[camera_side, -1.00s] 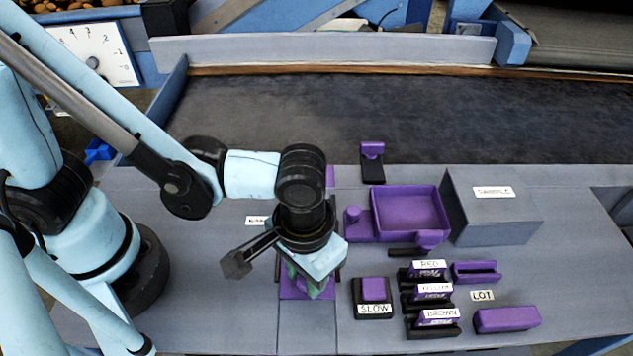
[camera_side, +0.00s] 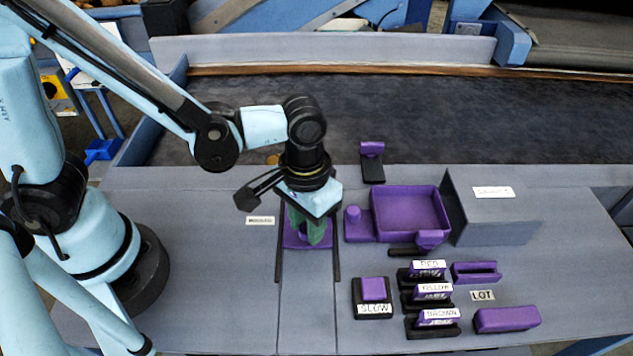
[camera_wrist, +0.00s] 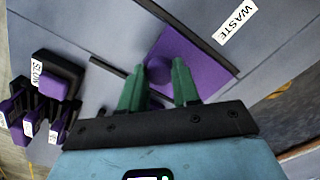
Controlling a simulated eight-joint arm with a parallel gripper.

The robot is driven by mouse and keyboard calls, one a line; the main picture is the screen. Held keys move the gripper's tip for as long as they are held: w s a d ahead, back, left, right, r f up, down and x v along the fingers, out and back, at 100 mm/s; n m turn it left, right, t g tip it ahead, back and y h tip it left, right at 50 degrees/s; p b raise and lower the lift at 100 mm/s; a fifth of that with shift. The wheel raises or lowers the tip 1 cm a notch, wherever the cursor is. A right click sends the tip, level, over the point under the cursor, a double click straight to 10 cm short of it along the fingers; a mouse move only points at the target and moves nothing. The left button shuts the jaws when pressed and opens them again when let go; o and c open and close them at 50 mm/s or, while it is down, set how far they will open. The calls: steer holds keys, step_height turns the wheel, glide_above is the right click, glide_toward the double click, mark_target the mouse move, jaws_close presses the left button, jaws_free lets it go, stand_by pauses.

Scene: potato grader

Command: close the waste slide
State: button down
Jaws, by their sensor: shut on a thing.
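The waste slide is a flat purple plate (camera_side: 294,241) with an upright knob (camera_wrist: 158,70), lying between two thin dark rails (camera_side: 279,255). In the wrist view the plate (camera_wrist: 205,62) shows beyond my green fingers, beside a white WASTE label (camera_wrist: 238,20). My gripper (camera_side: 310,242) is over the plate, pointing down, with its fingers on either side of the knob and shut on it. In the side view the knob is mostly hidden by the fingers. The plate sits toward the far part of the rails, nearer the dark belt.
A purple SLOW button (camera_side: 374,289) stands right of the rails. A purple tray (camera_side: 408,238), a grey box (camera_side: 492,215) and several labelled purple blocks are farther right. The dark belt (camera_side: 400,115) runs behind. The panel between the rails, nearer the camera, is clear.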

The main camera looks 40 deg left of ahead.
steer(key=shift+w+a, duration=0.2)
steer(key=shift+w, duration=0.05)
steer(key=c, duration=0.8)
jaws_free()
steer(key=shift+s+r, duration=0.1)
step_height(320, 180, up, 12)
steer(key=w+a+t, duration=0.2)
steer(key=a+t, duration=0.5)
steer(key=a, duration=0.8)
steer(key=shift+a, duration=0.3)
